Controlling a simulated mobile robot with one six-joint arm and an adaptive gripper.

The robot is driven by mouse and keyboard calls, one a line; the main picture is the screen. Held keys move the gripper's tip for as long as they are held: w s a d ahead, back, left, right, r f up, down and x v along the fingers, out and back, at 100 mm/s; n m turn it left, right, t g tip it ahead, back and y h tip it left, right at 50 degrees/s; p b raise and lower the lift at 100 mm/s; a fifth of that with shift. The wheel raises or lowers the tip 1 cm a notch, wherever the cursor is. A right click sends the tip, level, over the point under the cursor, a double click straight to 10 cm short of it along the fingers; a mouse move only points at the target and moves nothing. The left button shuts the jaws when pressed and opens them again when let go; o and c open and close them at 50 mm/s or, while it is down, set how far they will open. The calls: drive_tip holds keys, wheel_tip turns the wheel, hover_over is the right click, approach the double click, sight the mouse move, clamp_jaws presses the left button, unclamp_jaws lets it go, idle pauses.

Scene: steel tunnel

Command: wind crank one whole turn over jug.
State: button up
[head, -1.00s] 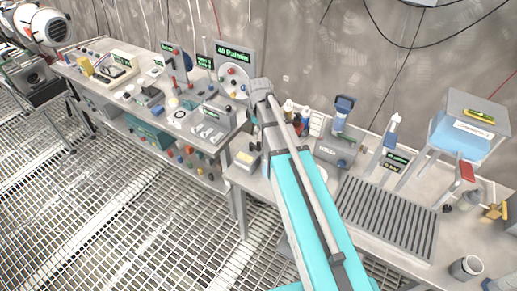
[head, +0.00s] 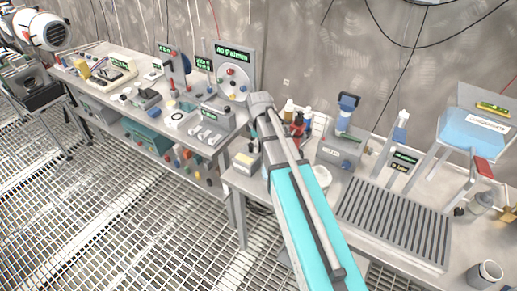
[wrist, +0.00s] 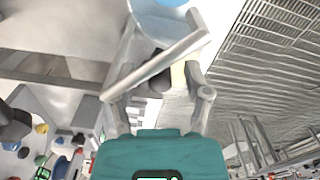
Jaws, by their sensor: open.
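In the head view, a stand at the right holds a light-blue bin (head: 474,130) with a white label. A red handle (head: 484,167) at its side looks like the crank, though its shaft is unclear. A grey cup (head: 485,273) at the lower right may be the jug, but I cannot tell. My gripper (wrist: 160,82) shows in the wrist view with its two grey fingers spread apart and nothing clearly held. My arm crosses the middle of the head view, and the gripper itself is not clear there. The crank is not identifiable in the wrist view.
A slotted dark grate (head: 395,215) lies on the right bench, left of the stand. A blue-topped device (head: 346,112) stands behind it. The left bench (head: 75,52) is crowded with small parts and a panel with a green display (head: 233,52). Open grating floor (head: 120,220) lies in front.

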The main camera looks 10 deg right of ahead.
drive_tip(key=shift+f, duration=0.3)
clamp_jaws()
idle(0.3)
